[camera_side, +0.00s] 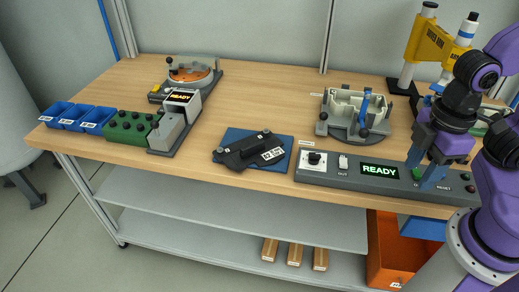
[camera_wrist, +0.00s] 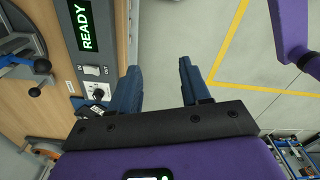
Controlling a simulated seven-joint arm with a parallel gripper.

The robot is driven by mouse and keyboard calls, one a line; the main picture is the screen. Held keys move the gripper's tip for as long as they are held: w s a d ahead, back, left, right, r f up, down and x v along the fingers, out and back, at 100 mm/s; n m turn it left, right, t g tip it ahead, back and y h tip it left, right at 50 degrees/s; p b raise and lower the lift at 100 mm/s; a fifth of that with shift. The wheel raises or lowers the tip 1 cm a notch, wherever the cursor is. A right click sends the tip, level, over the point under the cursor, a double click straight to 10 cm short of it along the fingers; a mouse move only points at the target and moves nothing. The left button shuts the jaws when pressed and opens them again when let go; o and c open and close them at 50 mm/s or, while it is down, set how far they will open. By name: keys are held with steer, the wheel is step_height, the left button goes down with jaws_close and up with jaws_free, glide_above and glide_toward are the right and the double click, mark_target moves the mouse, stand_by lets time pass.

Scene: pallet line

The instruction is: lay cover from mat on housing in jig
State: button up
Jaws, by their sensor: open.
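The dark cover (camera_side: 252,149) lies on the blue mat (camera_side: 227,139) at the front middle of the table in the side view. It has black knobs and a white printed label. The pale housing (camera_side: 342,101) sits in the grey jig (camera_side: 331,128) at the right, with a blue-handled clamp beside it. My gripper (camera_side: 426,186) hangs over the control panel at the right front, away from both cover and jig. In the wrist view my gripper (camera_wrist: 163,90) has its blue fingers apart with nothing between them. A small part of the cover may show there, but I cannot tell.
The control panel (camera_side: 330,174) with a READY display runs along the front edge. A yellow press (camera_side: 430,45) stands at the back right. Blue bins (camera_side: 72,116), a green block (camera_side: 128,126) and a grey device (camera_side: 172,125) stand left. The table between mat and jig is clear.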

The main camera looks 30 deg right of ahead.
steer(key=w+a+r+n, duration=0.1)
steer(key=w+a+r, duration=0.1)
steer(key=w+a, duration=0.6)
steer(key=n, duration=0.4)
glide_above(254, 144)
steer(key=f, duration=1.3)
steer(key=shift+a+f, duration=0.1)
steer(key=shift+a, duration=0.15)
steer(key=shift+d+f, duration=0.2)
steer(key=shift+f, duration=2.45)
jaws_close()
